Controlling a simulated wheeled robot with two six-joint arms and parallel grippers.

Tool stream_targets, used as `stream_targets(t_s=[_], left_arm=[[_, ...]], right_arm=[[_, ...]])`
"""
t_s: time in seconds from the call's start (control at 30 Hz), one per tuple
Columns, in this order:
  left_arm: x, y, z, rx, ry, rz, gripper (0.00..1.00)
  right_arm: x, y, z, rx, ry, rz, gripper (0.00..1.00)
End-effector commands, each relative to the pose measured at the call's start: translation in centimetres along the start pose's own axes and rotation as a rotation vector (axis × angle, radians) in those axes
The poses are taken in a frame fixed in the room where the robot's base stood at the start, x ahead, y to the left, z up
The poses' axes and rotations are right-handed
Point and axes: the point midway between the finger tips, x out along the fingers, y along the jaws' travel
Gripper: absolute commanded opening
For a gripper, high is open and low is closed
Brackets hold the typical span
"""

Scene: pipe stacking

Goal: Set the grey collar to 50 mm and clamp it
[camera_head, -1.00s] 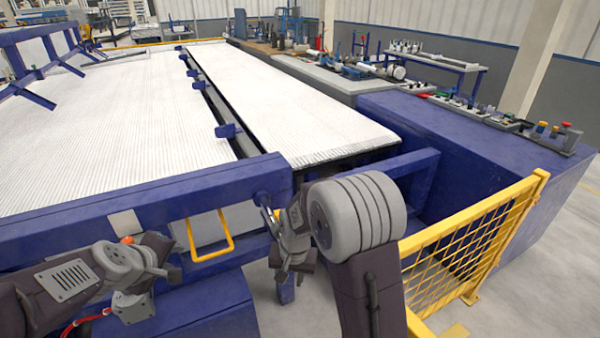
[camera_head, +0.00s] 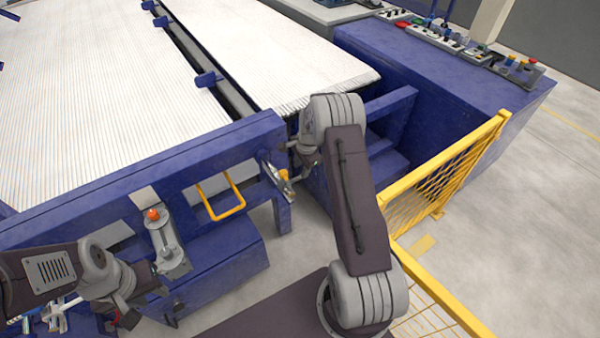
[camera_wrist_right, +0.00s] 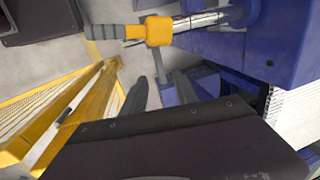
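A silver rod (camera_wrist_right: 203,20) sticks out from the blue frame in the right wrist view. An orange block (camera_wrist_right: 158,31) sits on it, with a grey piece (camera_wrist_right: 105,32) beyond it to the left. I cannot tell for certain which part is the grey collar, and no scale is readable. The rod (camera_head: 272,170) and orange part (camera_head: 284,175) also show in the head view, small. My right gripper (camera_wrist_right: 162,88) has two dark fingers apart, empty, just below the orange block in the picture. My left gripper (camera_head: 125,308) is low at the left; its fingers are unclear.
A yellow mesh fence (camera_head: 445,175) stands right of my right arm. White pipes (camera_head: 100,90) cover the bed behind.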

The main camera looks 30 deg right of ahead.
Motion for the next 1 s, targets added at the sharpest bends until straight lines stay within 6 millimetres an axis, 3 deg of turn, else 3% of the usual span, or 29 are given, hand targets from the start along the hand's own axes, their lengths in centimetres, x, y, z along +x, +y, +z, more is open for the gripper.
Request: stream_targets(t_s=[0.1,0.23,0.57,0.7,1.0], left_arm=[[-0.3,0.0,-0.1,0.000,0.001,0.000,0.35],[-0.4,0.0,-0.1,-0.001,0.001,0.000,0.35],[-0.4,0.0,-0.1,-0.001,0.001,0.000,0.35],[-0.4,0.0,-0.1,-0.001,0.001,0.000,0.35],[-0.4,0.0,-0.1,-0.001,0.001,0.001,0.35]], right_arm=[[2.3,0.1,0.1,-0.001,-0.001,0.003,0.35],[4.0,0.0,0.0,-0.001,-0.001,0.001,0.35],[4.6,0.0,0.0,-0.001,0.000,-0.001,0.35],[4.6,0.0,0.0,-0.001,0.000,-0.001,0.00],[4.6,0.0,0.0,-0.001,0.001,-0.001,0.00]])
